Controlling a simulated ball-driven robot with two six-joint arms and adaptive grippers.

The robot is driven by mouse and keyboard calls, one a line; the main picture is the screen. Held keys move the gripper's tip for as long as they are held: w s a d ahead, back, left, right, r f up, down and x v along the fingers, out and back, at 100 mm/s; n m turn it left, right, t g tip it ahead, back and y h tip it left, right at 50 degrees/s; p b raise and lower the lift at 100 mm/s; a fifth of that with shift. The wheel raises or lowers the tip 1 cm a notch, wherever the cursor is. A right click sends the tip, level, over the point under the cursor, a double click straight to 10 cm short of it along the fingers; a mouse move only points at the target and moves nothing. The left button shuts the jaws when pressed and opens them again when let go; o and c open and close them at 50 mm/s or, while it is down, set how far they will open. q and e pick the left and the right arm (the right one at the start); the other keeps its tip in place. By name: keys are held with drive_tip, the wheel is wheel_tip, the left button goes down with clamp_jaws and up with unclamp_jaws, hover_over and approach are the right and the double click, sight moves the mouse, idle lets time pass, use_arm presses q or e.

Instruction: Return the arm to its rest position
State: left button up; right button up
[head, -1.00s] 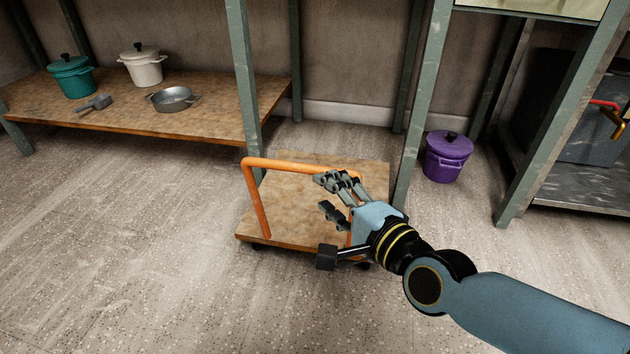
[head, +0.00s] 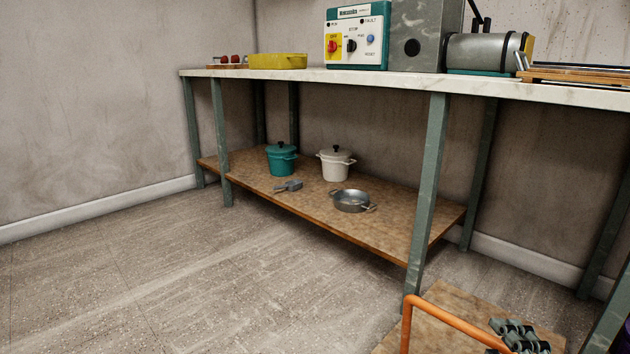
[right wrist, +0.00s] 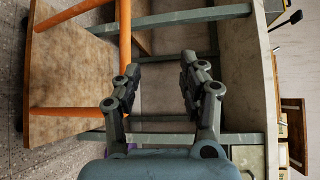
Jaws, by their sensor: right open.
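My right gripper (right wrist: 160,88) is open in the right wrist view, with nothing between its fingers. In the head view only part of the right gripper (head: 522,336) shows at the bottom right corner, over the cart. The wooden cart (head: 455,300) with its orange handle (head: 455,322) stands there, and the cart (right wrist: 75,75) also shows at the left of the right wrist view. I cannot tell from these frames whether the gripper touches the handle; it appears apart from it. My left gripper is not in view.
A workbench (head: 300,75) has a lower wooden shelf (head: 300,207) holding a teal pot (head: 281,160), a white pot (head: 335,165) and a grey pan (head: 351,201). A control box (head: 356,40) and yellow tray (head: 277,61) stand on top. The floor at the left is clear.

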use_arm(q)
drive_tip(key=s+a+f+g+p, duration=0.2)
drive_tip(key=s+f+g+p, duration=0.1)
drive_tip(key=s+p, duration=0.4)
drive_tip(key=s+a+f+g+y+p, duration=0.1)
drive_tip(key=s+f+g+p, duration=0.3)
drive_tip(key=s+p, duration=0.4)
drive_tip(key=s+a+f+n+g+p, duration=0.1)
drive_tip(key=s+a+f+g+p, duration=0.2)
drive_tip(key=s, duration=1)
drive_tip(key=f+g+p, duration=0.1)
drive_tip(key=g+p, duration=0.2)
drive_tip(key=p, duration=0.2)
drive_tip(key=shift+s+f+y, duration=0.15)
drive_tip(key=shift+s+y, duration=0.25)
use_arm(e)
drive_tip(key=s+f+n+g, duration=0.4)
drive_tip(key=s+n, duration=0.3)
drive_tip(key=s, duration=0.7)
drive_tip(key=s+d+f+n+g, duration=0.1)
drive_tip(key=s+f+n+g, duration=0.4)
drive_tip(key=s, duration=0.9)
drive_tip(key=s+f+n+g, duration=0.5)
drive_tip(key=s+n+g, duration=0.2)
drive_tip(key=s, duration=0.8)
drive_tip(key=shift+d+f+n, duration=0.2)
drive_tip(key=shift+d+n, duration=0.15)
drive_tip(key=shift+n, duration=0.55)
